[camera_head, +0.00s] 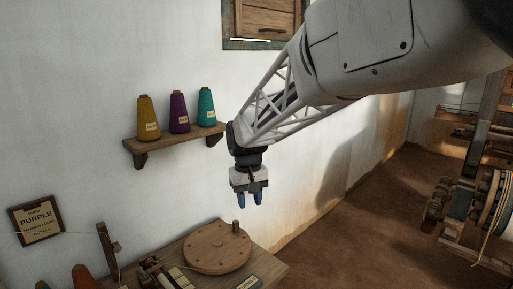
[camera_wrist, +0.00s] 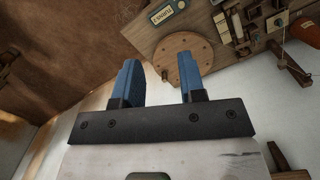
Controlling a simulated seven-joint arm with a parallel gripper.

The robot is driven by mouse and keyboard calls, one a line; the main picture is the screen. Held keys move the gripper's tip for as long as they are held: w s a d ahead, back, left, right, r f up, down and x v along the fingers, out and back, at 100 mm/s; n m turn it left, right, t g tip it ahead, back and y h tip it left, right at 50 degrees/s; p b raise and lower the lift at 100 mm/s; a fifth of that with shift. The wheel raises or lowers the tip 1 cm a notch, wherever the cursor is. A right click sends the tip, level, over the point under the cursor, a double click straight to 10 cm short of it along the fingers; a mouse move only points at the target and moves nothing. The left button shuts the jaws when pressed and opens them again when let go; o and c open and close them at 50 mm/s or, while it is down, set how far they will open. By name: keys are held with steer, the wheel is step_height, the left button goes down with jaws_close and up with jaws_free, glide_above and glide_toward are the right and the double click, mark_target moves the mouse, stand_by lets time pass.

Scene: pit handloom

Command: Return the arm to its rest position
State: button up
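My gripper (camera_head: 249,200) hangs fingers-down in front of the white wall, to the right of the wall shelf, at the end of my raised arm. In the wrist view, its two blue fingers (camera_wrist: 159,82) stand apart with nothing between them. The gripper is open and empty. In the head view it appears above a round wooden disc (camera_head: 217,248) on the table, with a clear gap. The disc also shows in the wrist view (camera_wrist: 184,50), beyond the fingertips.
A wooden shelf (camera_head: 175,146) holds yellow (camera_head: 147,119), purple (camera_head: 179,113) and teal (camera_head: 206,107) cones left of my gripper. A framed "PURPLE" sign (camera_head: 36,222) hangs lower left. The wooden table (camera_head: 268,264) is below; a loom (camera_head: 470,205) stands right. Brown floor between is clear.

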steer(key=s+d+r+m+t, duration=0.2)
steer(key=s+d+r, duration=0.1)
steer(key=s+d, duration=1.15)
steer(key=s+d+f+m, duration=0.1)
steer(key=s+d+f, duration=0.1)
steer(key=s, duration=0.7)
steer(key=s+d+f+m+t, duration=0.1)
steer(key=s+d, duration=0.3)
steer(key=s, duration=0.4)
steer(key=shift+s+f, duration=0.4)
steer(key=shift+f, duration=0.15)
